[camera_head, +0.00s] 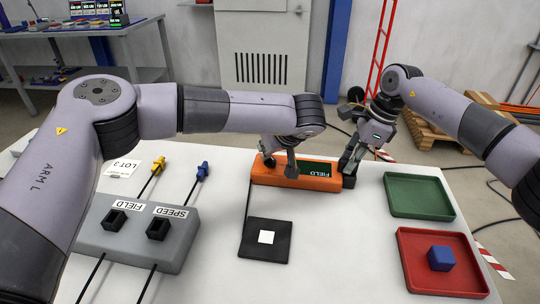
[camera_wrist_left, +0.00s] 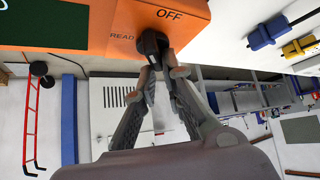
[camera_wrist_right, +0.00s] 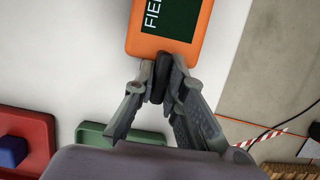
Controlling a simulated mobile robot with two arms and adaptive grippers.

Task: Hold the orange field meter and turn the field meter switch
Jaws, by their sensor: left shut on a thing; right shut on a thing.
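The orange field meter (camera_head: 300,183) lies on the white table, with a dark green face reading FIELD. It also shows in the left wrist view (camera_wrist_left: 185,12) and in the right wrist view (camera_wrist_right: 185,47). My left gripper (camera_wrist_left: 155,58) is shut on the black field meter switch (camera_wrist_left: 151,42), beside the labels READ and OFF. Which label the switch points to I cannot tell. My right gripper (camera_wrist_right: 158,68) is shut on a black grip (camera_wrist_right: 158,84) at the meter's right end. In the head view, my left gripper (camera_head: 288,168) partly hides the meter; my right gripper (camera_head: 351,168) is at its right end.
A black pad (camera_head: 265,252) with a white square lies in front of the meter, a cable beside it. The grey box (camera_head: 135,240) with FIELD and SPEED sockets is at left. A green tray (camera_head: 420,212) and a red tray (camera_head: 420,275) with a blue cube (camera_head: 441,258) are at right.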

